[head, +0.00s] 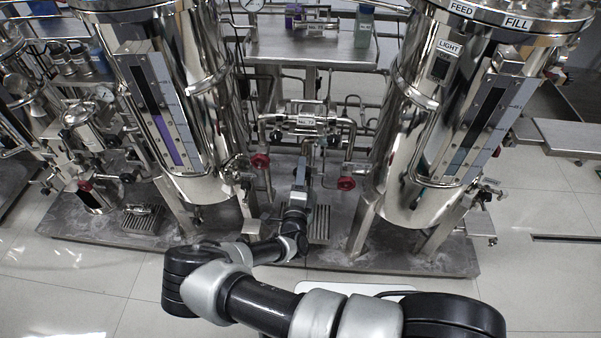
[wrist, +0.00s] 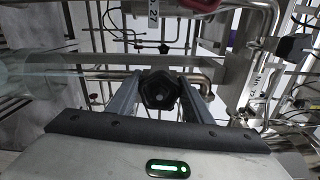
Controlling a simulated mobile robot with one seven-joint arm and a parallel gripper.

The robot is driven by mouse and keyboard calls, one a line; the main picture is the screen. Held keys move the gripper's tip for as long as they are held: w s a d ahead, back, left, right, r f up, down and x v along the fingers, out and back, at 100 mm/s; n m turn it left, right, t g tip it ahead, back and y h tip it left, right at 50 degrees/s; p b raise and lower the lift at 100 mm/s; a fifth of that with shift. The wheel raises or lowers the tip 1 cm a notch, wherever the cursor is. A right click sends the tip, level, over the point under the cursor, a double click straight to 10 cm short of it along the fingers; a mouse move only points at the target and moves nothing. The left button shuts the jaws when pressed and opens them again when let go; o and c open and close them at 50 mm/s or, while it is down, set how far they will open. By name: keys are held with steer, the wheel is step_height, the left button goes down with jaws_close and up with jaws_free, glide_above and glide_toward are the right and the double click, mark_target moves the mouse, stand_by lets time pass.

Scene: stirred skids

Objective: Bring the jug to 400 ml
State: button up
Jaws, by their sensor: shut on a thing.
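My gripper (head: 300,176) is low between the two tanks, in front of the pipework. In the wrist view its two fingers (wrist: 160,88) are closed on a dark, many-sided knob (wrist: 158,92), on the pipework side. The head view does not show the knob clearly behind my gripper. I cannot make out the jug for certain in either view. A blurred, pale translucent shape (wrist: 18,75) shows at the left edge of the wrist view, but I cannot tell what it is.
The left steel tank (head: 205,55) has a sight gauge (head: 165,115) with purple in it. The right tank (head: 405,110) has a darker gauge (head: 480,125). Red handwheels (head: 260,160) (head: 346,183) flank my gripper. A steel bench (head: 335,50) stands behind. The front floor (head: 60,290) is clear.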

steer(key=shift+d+n, duration=0.1)
steer(key=shift+n, duration=0.2)
stand_by(0.4)
steer(key=o, duration=1)
steer(key=shift+o, duration=0.2)
steer(key=s+p, duration=0.2)
steer(key=s, duration=1.5)
steer(key=shift+s+a, duration=0.25)
steer(key=shift+a, duration=0.05)
